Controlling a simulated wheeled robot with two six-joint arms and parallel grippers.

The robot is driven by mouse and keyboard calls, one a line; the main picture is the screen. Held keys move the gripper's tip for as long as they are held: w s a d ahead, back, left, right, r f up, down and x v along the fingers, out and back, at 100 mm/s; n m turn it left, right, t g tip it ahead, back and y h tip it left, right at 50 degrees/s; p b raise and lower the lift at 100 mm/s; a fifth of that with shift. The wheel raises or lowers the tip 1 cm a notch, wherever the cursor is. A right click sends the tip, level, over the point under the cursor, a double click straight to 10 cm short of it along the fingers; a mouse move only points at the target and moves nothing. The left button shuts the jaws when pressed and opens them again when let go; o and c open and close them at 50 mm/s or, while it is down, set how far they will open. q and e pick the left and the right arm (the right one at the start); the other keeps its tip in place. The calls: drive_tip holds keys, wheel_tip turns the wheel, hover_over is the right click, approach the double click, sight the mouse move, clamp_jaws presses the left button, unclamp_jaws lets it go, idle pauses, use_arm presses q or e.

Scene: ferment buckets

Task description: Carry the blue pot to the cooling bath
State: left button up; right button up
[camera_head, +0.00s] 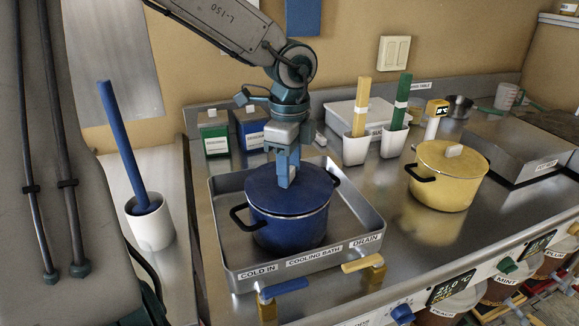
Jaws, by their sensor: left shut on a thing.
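The blue pot (290,215), with its blue lid on, is inside the cooling bath (228,232), a square steel tray labelled "COOLING BATH". My left gripper (287,178) points straight down over the middle of the lid and is shut on the lid's knob, which the fingers hide. The pot looks upright. I cannot tell whether its base touches the tray floor. My right gripper is not in view.
A yellow pot (447,176) stands to the right on the steel counter (420,225). White cups with paddles (357,148) and boxes (213,134) stand behind the bath. Blue (284,288) and yellow (363,263) tap handles sit at its front edge. A white holder (150,222) stands at left.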

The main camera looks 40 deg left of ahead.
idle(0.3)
use_arm(q)
drive_tip(key=o, duration=1.6)
drive_tip(key=shift+r, duration=0.1)
drive_tip(key=shift+r+p, duration=3.45)
drive_tip(key=shift+p, duration=0.1)
clamp_jaws()
